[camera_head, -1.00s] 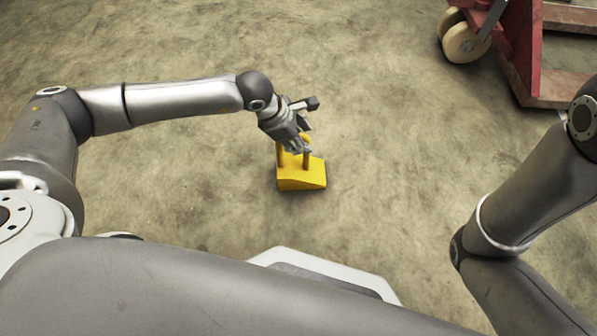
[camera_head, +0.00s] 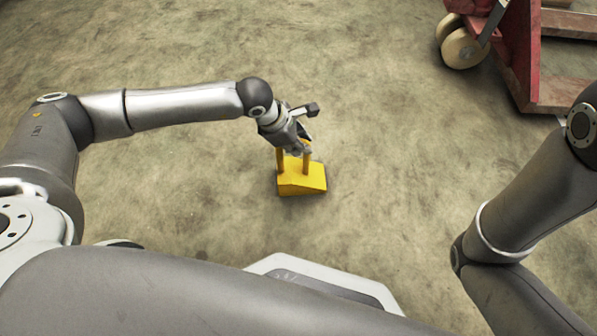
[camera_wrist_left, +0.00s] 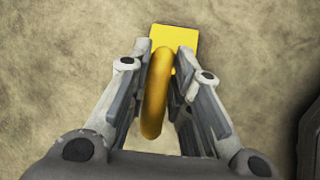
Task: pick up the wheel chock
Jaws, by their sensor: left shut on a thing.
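The wheel chock (camera_head: 302,180) is a yellow wedge block with an upright handle. It is on the concrete floor in the middle of the head view. My left gripper (camera_head: 299,149) is at the top of the handle. In the left wrist view the fingers of my left gripper (camera_wrist_left: 162,85) are on both sides of the yellow handle (camera_wrist_left: 154,105), shut on it. The chock's yellow body (camera_wrist_left: 178,38) shows beyond the fingertips. Part of the handle is hidden by the gripper in the head view. My right gripper is out of view; only my right arm shows.
A red pallet jack or similar frame (camera_head: 523,55) with a cream wheel (camera_head: 462,48) stands at the upper right. The concrete floor (camera_head: 390,150) around the chock is clear.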

